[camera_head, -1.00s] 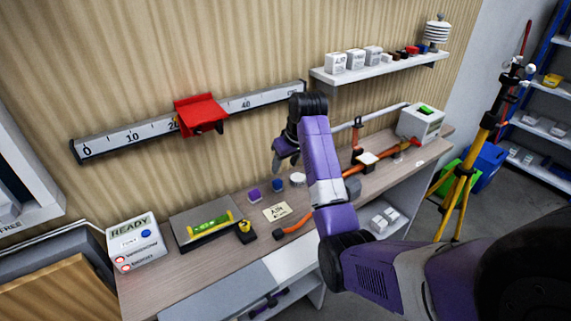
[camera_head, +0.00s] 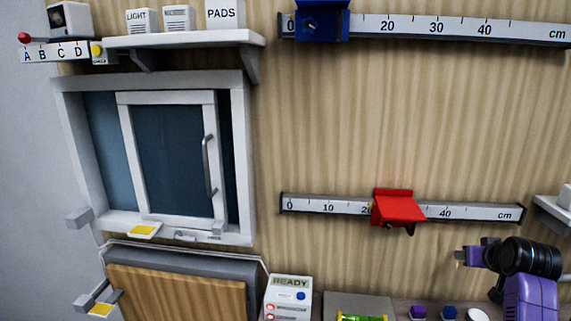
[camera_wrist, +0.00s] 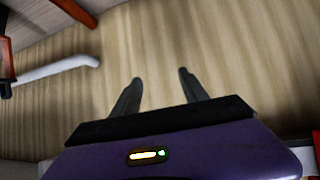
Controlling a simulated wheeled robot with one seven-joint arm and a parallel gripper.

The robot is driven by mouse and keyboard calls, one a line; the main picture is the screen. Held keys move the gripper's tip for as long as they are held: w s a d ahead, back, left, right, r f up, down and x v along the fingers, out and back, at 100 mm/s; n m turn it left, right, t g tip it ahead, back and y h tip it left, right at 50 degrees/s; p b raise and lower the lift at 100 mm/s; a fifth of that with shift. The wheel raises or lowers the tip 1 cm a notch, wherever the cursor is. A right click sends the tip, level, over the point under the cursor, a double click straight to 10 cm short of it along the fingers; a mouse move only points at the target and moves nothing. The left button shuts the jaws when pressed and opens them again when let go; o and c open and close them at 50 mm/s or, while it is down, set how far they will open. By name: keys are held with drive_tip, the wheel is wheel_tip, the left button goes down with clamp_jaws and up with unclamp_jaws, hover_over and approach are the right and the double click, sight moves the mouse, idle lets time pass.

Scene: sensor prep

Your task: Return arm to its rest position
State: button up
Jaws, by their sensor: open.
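My purple and black arm stands at the lower right of the head view. My gripper (camera_head: 460,257) points left there, in front of the wood-panelled wall, below the lower ruler rail. In the wrist view my gripper (camera_wrist: 158,82) shows two dark fingers spread apart with nothing between them. The wood-grain wall fills most of the view beyond the fingertips.
The lower rail (camera_head: 335,207) carries a red slider (camera_head: 398,207); the upper rail (camera_head: 440,27) carries a blue slider (camera_head: 322,22). A sliding window (camera_head: 165,155) is at left under a shelf (camera_head: 185,40). A READY box (camera_head: 289,297) stands below. A pale bar (camera_wrist: 60,70) lies left in the wrist view.

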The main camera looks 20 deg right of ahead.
drive_tip(key=s+a+f+n+t, duration=0.1)
drive_tip(key=s+a+t, duration=0.15)
drive_tip(key=a, duration=0.65)
drive_tip(key=s+a+f+n+t+h, duration=0.1)
drive_tip(key=s+a+f+t, duration=0.15)
drive_tip(key=a, duration=0.75)
drive_tip(key=s+a+f+t, duration=0.1)
drive_tip(key=s+a+t, duration=0.15)
drive_tip(key=a, duration=0.65)
drive_tip(key=s+a+f+n+y+b, duration=0.1)
drive_tip(key=s+a+n+y, duration=0.4)
drive_tip(key=s+a, duration=1.7)
drive_tip(key=s+y, duration=0.1)
drive_tip(key=y, duration=0.2)
drive_tip(key=shift+s+f+n, duration=0.2)
drive_tip(key=shift+f+n, duration=0.05)
drive_tip(key=shift+n, duration=0.05)
drive_tip(key=shift+g, duration=0.25)
drive_tip(key=shift+c, duration=0.4)
